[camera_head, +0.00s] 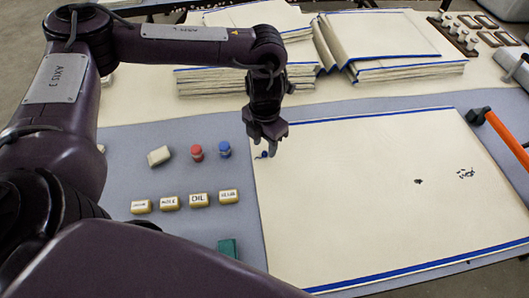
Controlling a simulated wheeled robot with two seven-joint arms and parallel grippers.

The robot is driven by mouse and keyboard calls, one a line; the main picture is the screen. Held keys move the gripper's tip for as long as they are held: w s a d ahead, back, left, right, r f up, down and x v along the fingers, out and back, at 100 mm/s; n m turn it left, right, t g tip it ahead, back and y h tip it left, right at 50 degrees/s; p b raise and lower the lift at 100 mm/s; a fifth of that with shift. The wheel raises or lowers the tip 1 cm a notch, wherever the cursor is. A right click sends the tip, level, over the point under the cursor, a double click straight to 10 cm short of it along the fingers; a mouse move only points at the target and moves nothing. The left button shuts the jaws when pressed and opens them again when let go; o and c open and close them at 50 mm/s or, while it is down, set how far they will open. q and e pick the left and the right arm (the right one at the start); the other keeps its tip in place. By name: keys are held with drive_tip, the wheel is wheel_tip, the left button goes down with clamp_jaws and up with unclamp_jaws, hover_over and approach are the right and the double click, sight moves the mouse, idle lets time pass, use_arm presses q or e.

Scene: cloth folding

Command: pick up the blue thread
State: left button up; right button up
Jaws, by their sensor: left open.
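My left gripper (268,138) is open and points down over the left edge of the cream cloth (345,215), which lies flat with blue striped borders. A small dark-blue tangle (262,155), which looks like thread, lies just below its fingers near the cloth's upper left corner. I cannot tell whether the fingers touch it. A blue spool-like piece (224,149) stands on the grey mat left of the gripper, beside a red one (196,152). My right gripper is not in view.
A white block (159,156), several labelled blocks (198,199) and a green block (229,248) sit on the mat (175,230). Folded cloth stacks (390,45) stand behind. An orange-handled tool (505,135) lies at right.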

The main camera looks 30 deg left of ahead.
use_arm(q)
wheel_tip(320, 180, down, 2)
drive_tip(key=shift+f, duration=0.15)
drive_tip(key=c, duration=0.8)
drive_tip(key=shift+c, duration=0.2)
drive_tip(key=shift+r, duration=0.2)
